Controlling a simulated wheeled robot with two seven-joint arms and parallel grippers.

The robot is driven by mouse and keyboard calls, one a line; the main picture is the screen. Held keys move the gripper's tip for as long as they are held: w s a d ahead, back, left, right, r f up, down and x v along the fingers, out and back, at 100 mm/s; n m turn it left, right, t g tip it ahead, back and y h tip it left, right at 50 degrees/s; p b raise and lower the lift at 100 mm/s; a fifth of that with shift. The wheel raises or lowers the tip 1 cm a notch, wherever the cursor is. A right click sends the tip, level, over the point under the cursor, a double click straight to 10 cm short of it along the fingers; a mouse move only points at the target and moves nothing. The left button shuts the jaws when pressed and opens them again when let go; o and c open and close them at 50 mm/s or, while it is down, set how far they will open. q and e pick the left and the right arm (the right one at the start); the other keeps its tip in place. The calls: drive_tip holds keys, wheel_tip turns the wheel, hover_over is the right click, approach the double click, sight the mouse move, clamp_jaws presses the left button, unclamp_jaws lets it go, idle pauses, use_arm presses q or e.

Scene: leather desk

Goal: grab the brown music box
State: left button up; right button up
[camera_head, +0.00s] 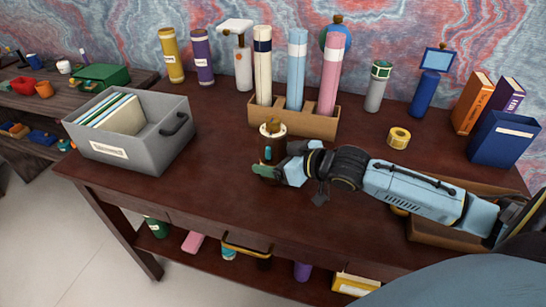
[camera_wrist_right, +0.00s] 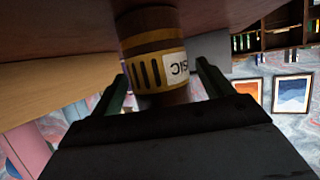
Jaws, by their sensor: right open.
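The brown music box (camera_head: 271,152) is an upright cylinder with a pale band on the desk, just in front of the wooden holder. The jaws are open. The arm hides part of the box's lower right. My left gripper is out of view.
The wooden holder (camera_head: 322,125) with tall cylinders stands close behind the box. A grey file bin (camera_head: 165,158) is at the left, a yellow tape roll (camera_head: 398,138) at the right. A wooden tray (camera_head: 425,232) lies under my right arm. The desk left of the box is clear.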

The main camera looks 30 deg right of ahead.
drive_tip(key=shift+w+a+f, duration=0.1)
drive_tip(key=shift+w+a, duration=0.05)
drive_tip(key=shift+w, duration=0.15)
drive_tip(key=c, duration=1.1)
drive_tip(key=shift+c, duration=0.8)
